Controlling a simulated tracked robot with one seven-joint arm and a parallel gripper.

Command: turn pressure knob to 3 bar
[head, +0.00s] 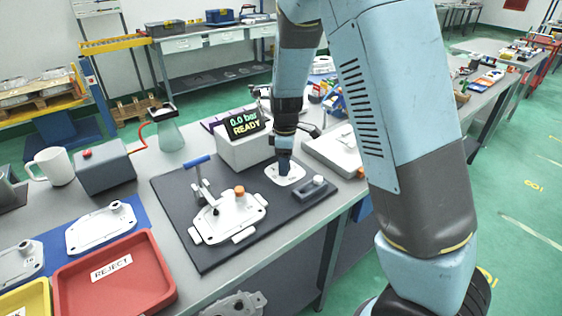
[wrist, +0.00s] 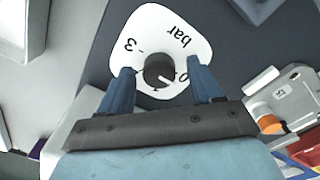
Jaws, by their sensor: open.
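The pressure knob (wrist: 158,70) is a small dark round knob with a white pointer line. It sits on a white dial plate (wrist: 150,28) marked "3", "bar" and "0", with another mark partly hidden near the knob. The pointer line slants to the lower right in the wrist view, near the "0" side. My gripper (wrist: 160,68) is open, its two blue fingers on either side of the knob with gaps to it. In the head view my gripper (head: 284,163) is over the dial plate (head: 294,178) and hides the knob. The display box (head: 244,125) reads "0.0 bar READY".
A clamp fixture with a white casting (head: 230,218) stands left of the dial on the dark mat (head: 205,255). A grey block with a round button (head: 313,188) lies right of the dial. A red REJECT tray (head: 150,285) is at the front left.

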